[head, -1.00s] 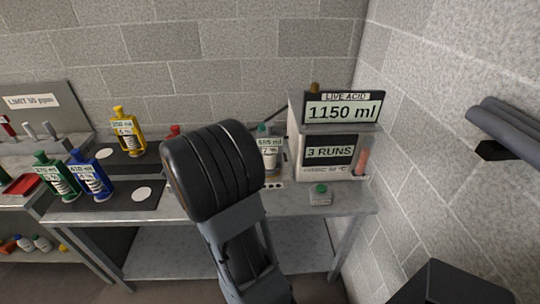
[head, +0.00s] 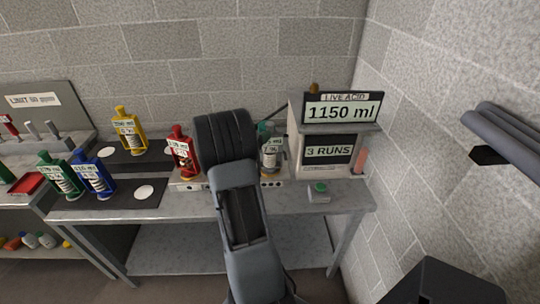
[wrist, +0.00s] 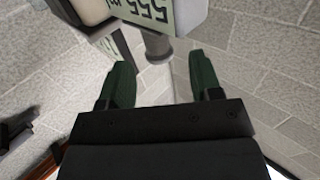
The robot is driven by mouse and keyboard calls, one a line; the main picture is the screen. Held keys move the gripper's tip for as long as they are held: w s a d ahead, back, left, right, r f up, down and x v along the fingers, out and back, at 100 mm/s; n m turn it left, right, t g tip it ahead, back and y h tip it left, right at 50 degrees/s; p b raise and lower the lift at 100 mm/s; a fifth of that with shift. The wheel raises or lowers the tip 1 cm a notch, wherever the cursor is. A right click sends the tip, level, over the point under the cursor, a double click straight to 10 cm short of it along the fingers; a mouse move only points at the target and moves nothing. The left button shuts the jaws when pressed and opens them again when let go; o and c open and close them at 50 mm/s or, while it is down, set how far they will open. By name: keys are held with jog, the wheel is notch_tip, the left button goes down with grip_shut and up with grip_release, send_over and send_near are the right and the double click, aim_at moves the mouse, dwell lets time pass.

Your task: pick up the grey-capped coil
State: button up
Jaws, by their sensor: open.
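My gripper (wrist: 161,84) shows in the wrist view as two dark green fingers, spread apart with nothing held between them. Beyond the fingertips is a grey cylinder (wrist: 157,46) joined to a pale body with a label; it looks like the grey cap of a bottle-shaped coil, but I cannot be sure. In the head view a pale, labelled bottle-shaped coil (head: 272,154) stands on the bench just right of my wrist, partly hidden, with a teal-topped part behind it. My fingers are hidden behind my arm in the head view.
A red bottle (head: 183,158) stands just left of my arm. Yellow (head: 127,134), green (head: 49,177) and blue (head: 97,176) bottles stand farther left. A grey machine (head: 312,141) with displays is close on the right, and a green-button box (head: 318,192) sits in front of it.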

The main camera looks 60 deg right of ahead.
aim_at(267, 127)
jog(key=shift+s+d+r, duration=0.1)
jog(key=shift+d+r, duration=0.05)
jog(key=shift+d, duration=0.35)
jog(key=shift+s+d+p, duration=0.25)
jog(key=shift+d+p, duration=0.25)
jog(key=shift+d, duration=0.6)
jog(key=shift+s+d+p, duration=0.2)
jog(key=shift+d+p, duration=0.25)
jog(key=shift+d, duration=0.6)
grip_shut()
